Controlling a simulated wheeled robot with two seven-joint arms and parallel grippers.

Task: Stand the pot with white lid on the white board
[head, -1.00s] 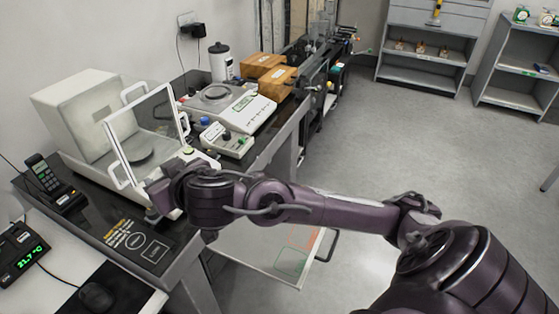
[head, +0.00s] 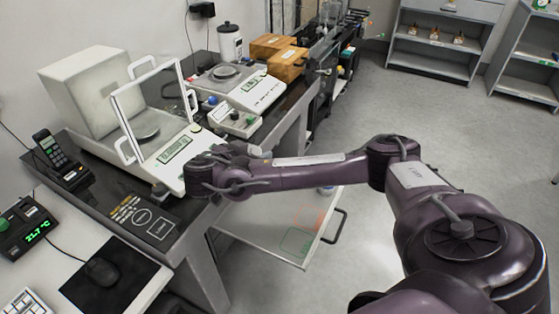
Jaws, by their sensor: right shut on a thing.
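The white board (head: 263,243) is a pale pull-out board with green and red outlines, jutting from the dark table at lower centre. My right arm crosses above it from the right. My right gripper (head: 192,178) is at the front right corner of the white balance, over the dark table's edge. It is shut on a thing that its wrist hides. I cannot make out the pot with white lid for certain. A small whitish-blue thing (head: 328,189) shows partly under my forearm, by the board's far edge; I cannot tell what it is. My left gripper is not in view.
The balance (head: 180,150) with its glass shield stands left of my gripper. Behind it are a second scale (head: 258,92), a white jar with black lid (head: 230,44) and cardboard boxes (head: 287,64). Floor at right is clear.

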